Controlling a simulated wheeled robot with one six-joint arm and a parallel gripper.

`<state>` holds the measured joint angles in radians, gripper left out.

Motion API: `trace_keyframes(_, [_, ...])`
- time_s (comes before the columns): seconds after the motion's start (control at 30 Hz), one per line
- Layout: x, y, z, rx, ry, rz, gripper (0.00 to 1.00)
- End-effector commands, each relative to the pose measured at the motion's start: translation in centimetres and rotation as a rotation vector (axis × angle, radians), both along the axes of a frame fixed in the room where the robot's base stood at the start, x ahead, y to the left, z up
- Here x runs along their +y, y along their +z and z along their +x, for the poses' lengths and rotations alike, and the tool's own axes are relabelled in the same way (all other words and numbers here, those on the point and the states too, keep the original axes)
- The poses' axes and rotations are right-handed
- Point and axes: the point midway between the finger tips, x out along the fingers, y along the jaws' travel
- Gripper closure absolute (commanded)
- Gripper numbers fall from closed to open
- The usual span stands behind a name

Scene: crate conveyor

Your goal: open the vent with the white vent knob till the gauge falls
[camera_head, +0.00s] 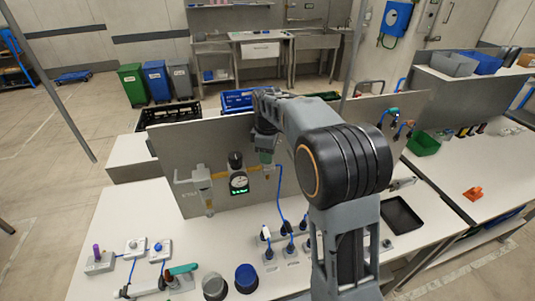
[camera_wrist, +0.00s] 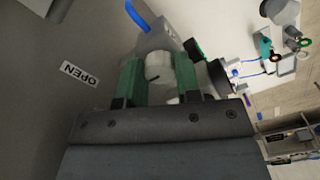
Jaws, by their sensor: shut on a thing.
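In the wrist view my gripper (camera_wrist: 158,82) has its two green fingers on either side of the white vent knob (camera_wrist: 158,68) and is shut on it. The knob has a dark mark on its face. A tag reading OPEN (camera_wrist: 80,74) is on the grey panel beside it. In the head view my gripper (camera_head: 266,158) is at the upright panel, just right of the gauge (camera_head: 238,183). The gauge has a round face with a green display under it; its reading is too small to tell. The knob is not clear in the head view.
A brass-coloured pipe (camera_head: 215,176) runs along the panel (camera_head: 330,135). On the bench in front are plugs on blue cables (camera_head: 288,230), two round cups (camera_head: 246,278) and a black tray (camera_head: 403,214). My arm covers the bench's middle right.

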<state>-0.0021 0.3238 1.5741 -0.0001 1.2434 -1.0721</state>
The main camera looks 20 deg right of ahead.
Motion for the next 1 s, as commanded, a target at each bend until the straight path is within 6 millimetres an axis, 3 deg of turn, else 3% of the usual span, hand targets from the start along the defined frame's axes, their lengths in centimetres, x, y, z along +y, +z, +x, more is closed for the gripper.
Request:
trace_keyframes(0.27, [0.01, 0.01, 0.0, 0.001, -0.166, 0.0, 0.92])
trace_keyframes(1.0, [0.05, 0.01, -0.02, 0.001, -0.867, 0.0, 0.92])
